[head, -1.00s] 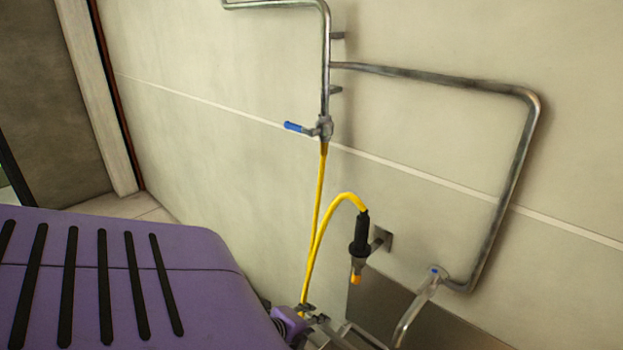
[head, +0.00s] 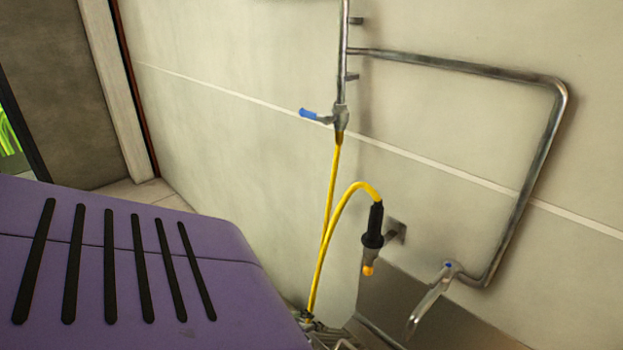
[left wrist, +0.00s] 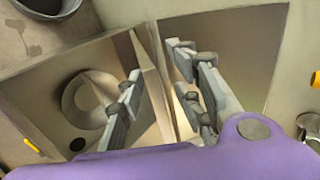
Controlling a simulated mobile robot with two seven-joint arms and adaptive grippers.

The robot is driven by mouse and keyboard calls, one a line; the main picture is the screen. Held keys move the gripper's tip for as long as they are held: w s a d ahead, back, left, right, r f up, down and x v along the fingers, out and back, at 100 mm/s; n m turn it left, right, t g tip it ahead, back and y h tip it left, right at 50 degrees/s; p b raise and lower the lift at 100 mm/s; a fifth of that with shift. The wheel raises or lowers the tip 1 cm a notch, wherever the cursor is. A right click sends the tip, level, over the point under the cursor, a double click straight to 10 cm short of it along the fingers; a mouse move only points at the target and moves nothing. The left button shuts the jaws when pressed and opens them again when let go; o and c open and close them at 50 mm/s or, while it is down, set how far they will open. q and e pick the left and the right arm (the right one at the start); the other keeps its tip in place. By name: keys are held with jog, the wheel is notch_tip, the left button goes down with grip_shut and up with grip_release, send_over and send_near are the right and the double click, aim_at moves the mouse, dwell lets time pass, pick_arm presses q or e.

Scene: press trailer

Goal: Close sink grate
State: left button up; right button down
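In the left wrist view, the sink (left wrist: 40,108) is a metal basin at left with a round form and a dark round hole in it. Pale metal edges run beside it, between and behind my fingers; I cannot tell clearly which part is the grate. In the head view, only a small part of the left gripper shows at the bottom edge; the sink is mostly hidden. My right gripper is in neither view.
A steel back panel (head: 391,302) stands against the wall, with a tap (head: 432,297) above it. A yellow hose (head: 324,250) with a black nozzle (head: 375,224) hangs near the pipes. A bucket (left wrist: 70,8) is at the wrist view's top left. Floor shows at left.

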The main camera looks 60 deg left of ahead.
pick_arm(q)
jog(key=shift+r, duration=0.2)
